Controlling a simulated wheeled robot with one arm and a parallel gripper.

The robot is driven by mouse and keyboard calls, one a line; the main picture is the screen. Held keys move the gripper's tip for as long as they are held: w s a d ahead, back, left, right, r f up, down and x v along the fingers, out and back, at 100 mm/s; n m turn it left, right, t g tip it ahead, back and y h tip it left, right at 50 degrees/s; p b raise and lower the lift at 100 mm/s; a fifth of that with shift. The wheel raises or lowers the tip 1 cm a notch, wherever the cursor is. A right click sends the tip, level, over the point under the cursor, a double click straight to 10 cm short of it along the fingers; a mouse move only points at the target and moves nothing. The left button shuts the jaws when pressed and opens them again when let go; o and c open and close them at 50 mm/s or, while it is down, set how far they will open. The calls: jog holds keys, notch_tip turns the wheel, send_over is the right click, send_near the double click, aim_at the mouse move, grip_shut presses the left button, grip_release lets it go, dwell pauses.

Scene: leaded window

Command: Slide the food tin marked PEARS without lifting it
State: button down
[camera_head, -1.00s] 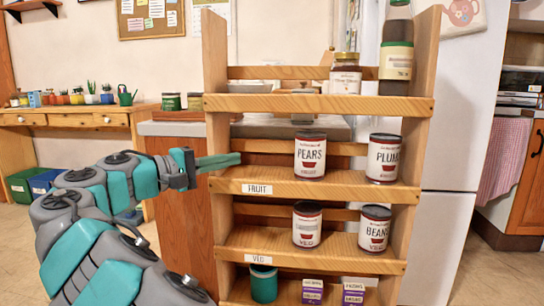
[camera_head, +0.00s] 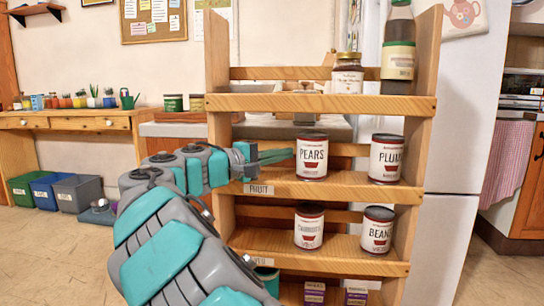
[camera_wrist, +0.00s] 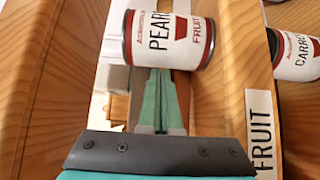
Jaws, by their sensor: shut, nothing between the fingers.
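The PEARS tin (camera_head: 312,157), white with dark red bands, stands upright on the shelf labelled FRUIT (camera_head: 259,189), left of the PLUMS tin (camera_head: 387,158). My gripper (camera_head: 291,155) reaches in from the left side of the rack with its teal fingers shut and empty. The fingertips are at the tin's left side, at about mid height; I cannot tell whether they touch it. In the wrist view the PEARS tin (camera_wrist: 165,38) is just beyond the shut fingertips (camera_wrist: 160,72).
The PLUMS tin stands to the right, with a bare gap between it and the PEARS tin. The rack's wooden uprights (camera_head: 417,120) bound the shelf. The shelf below holds two tins, one marked BEANS (camera_head: 377,230). A jar (camera_head: 347,75) and a bottle (camera_head: 398,45) stand above.

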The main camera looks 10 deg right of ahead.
aim_at(316, 157)
jog(key=shift+s+d, duration=0.1)
jog(key=shift+d, duration=0.05)
jog(key=s+d, duration=0.1)
jog(key=d, duration=0.4)
jog(key=s+d, duration=0.1)
jog(key=d, duration=0.2)
jog(key=shift+s+d, duration=0.2)
jog(key=shift+s, duration=0.15)
